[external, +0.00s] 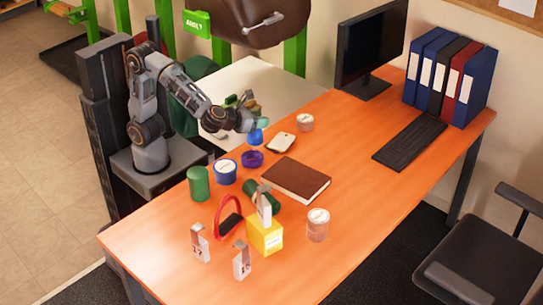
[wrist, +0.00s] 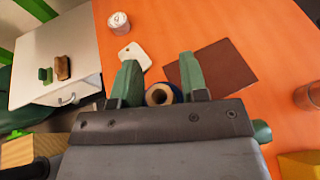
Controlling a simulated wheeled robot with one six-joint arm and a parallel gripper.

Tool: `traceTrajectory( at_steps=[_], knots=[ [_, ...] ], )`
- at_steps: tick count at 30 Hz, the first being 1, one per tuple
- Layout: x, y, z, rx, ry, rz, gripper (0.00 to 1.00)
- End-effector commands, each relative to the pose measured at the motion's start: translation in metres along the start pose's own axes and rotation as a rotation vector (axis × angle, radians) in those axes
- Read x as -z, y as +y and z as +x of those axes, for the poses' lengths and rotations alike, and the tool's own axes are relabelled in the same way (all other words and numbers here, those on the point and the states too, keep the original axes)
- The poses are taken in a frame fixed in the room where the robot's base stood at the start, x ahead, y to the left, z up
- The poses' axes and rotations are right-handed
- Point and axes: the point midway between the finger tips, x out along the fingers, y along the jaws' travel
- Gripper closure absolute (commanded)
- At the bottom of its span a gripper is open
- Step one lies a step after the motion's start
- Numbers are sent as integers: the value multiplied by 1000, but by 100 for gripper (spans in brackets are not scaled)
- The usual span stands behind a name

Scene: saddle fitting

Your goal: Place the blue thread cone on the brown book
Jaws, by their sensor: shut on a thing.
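The blue thread cone (external: 255,138) is in my gripper (external: 259,125), held above the orange table. In the wrist view the cone (wrist: 172,92) shows end-on between the two green fingers of my gripper (wrist: 160,75), with a pale ring and dark hole at its centre. The gripper is shut on it. The brown book (external: 297,179) lies flat on the table, to the right of and nearer the camera than the gripper in the external view. Its visible top is bare. In the wrist view the book (wrist: 215,70) is right of the fingers, partly hidden by one.
A purple ring-shaped item (external: 252,159) is on the table below the held cone.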

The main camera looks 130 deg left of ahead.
Motion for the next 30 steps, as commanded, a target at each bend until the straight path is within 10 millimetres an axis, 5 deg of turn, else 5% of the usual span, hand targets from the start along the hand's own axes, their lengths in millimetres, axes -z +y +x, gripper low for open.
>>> traceTrajectory(
  at_steps=[5,18,30],
  knots=[
    [-5,1,22,-47,-3,-15,99],
    [27,-70,102,-51,-1,-15,99],
    [50,-92,129,-48,-4,-20,99]
  ],
)
